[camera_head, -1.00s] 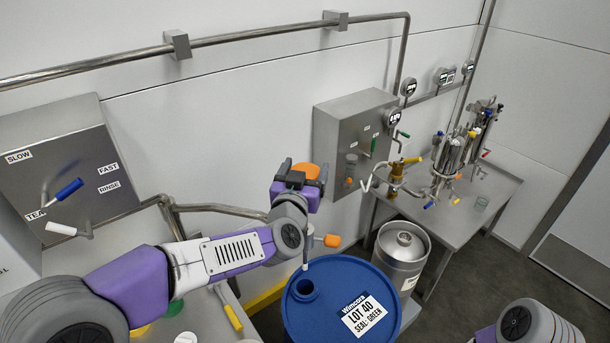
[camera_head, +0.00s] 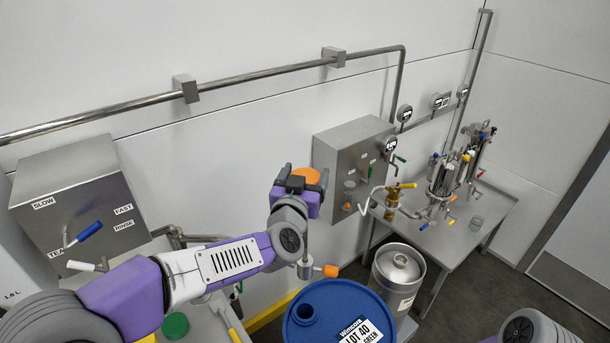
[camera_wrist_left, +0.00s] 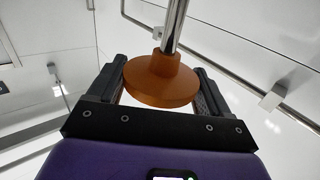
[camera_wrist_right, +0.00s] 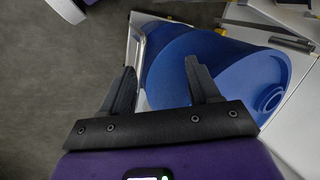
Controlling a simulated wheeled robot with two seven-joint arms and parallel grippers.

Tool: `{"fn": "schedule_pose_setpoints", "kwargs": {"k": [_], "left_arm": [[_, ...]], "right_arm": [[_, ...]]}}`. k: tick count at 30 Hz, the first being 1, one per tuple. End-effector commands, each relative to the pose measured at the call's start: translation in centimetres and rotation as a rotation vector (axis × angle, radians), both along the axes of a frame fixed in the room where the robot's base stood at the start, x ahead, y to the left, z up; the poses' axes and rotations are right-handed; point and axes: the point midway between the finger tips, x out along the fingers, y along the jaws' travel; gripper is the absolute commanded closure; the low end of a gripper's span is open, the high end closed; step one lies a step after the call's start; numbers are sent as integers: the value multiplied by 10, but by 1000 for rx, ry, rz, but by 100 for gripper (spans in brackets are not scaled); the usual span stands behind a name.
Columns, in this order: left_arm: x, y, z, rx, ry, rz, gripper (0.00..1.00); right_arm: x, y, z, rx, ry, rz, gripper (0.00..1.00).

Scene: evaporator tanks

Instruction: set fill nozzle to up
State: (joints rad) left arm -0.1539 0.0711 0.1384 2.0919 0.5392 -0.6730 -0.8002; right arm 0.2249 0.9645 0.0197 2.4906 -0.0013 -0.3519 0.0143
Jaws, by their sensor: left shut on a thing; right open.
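An orange round knob (camera_head: 308,175) sits between the black fingers of my left gripper (camera_head: 303,184), beside the grey wall box. In the left wrist view the orange knob (camera_wrist_left: 162,80) is on a steel rod, and the fingers of my left gripper (camera_wrist_left: 160,92) close on it from both sides. Below my arm, a grey cylinder with an orange tip (camera_head: 331,271) hangs over the blue drum (camera_head: 338,300), clear of its round opening. My forearm hides the link between knob and cylinder. My right gripper (camera_wrist_right: 160,75) is open and empty, near a blue drum in its wrist view.
A steel keg (camera_head: 398,268) stands right of the drum. The grey wall box (camera_head: 340,150) is behind my left gripper. A steel table (camera_head: 475,225) with valves is at right. A labelled panel (camera_head: 75,185) with blue and white levers is at left.

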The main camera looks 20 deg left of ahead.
Motion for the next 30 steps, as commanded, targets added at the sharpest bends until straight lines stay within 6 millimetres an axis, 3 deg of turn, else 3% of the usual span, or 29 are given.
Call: {"fn": "schedule_pose_setpoints", "kwargs": {"k": [3, 4, 8, 17, 30], "left_arm": [[0, 1, 9, 0, -21, 4, 76], [0, 1, 9, 0, -22, 4, 20], [0, 0, 8, 0, -18, 3, 0], [-5, 0, 5, -1, -11, 1, 0], [-68, -2, 6, -1, -16, 2, 0]], "right_arm": [[0, 0, 0, 0, 0, 0, 39], [0, 0, 0, 0, 0, 0, 39], [0, 0, 0, 0, 0, 0, 39], [0, 0, 0, 0, 0, 0, 39], [0, 0, -3, 0, 0, 0, 39]]}}
